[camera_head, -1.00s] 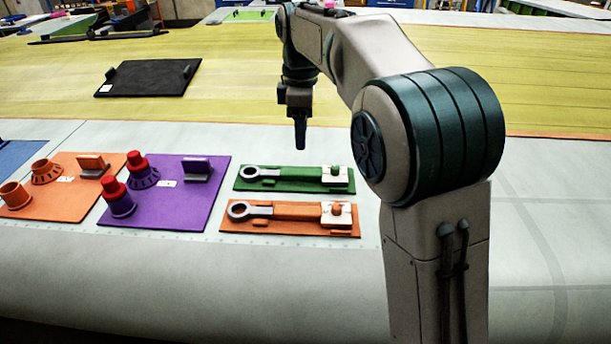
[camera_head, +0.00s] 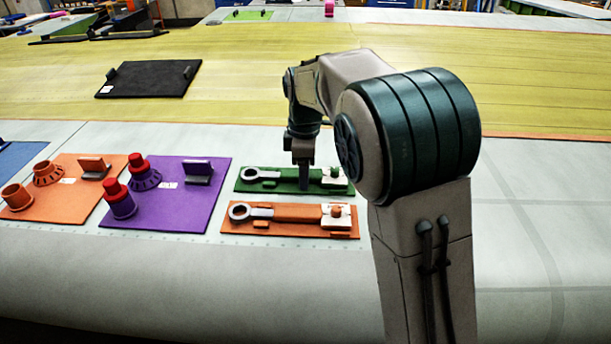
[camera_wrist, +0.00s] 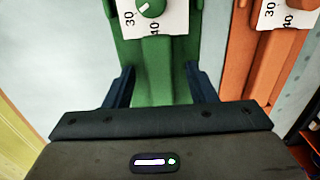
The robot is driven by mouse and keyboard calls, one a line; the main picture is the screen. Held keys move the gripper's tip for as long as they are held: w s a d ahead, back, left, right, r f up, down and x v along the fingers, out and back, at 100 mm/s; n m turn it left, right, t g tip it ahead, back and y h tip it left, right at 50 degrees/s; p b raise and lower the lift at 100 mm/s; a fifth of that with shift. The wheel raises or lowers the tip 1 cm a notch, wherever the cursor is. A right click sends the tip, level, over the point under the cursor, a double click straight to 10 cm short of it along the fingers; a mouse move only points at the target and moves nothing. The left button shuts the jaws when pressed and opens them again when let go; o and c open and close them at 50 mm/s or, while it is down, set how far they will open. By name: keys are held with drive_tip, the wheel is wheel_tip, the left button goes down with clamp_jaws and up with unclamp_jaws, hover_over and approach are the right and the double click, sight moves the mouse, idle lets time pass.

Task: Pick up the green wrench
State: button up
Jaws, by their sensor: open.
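The green wrench (camera_head: 285,173) lies on its green board (camera_head: 243,186), with its grey ring end at the left and a white scale plate with a green knob at the right. My gripper (camera_head: 304,187) points down over the wrench's handle and hides part of it. In the wrist view my gripper (camera_wrist: 158,88) is open, with one dark finger on each side of the green handle (camera_wrist: 160,80). The white scale plate (camera_wrist: 172,22) and knob show just beyond the fingers.
An orange wrench (camera_head: 285,212) on an orange board lies just in front, and shows at the right in the wrist view (camera_wrist: 262,70). A purple board (camera_head: 165,215) with red-topped parts and another orange board (camera_head: 75,205) lie to the left. A black board (camera_head: 148,79) lies behind.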

clamp_jaws()
drive_tip(key=shift+r, duration=0.15)
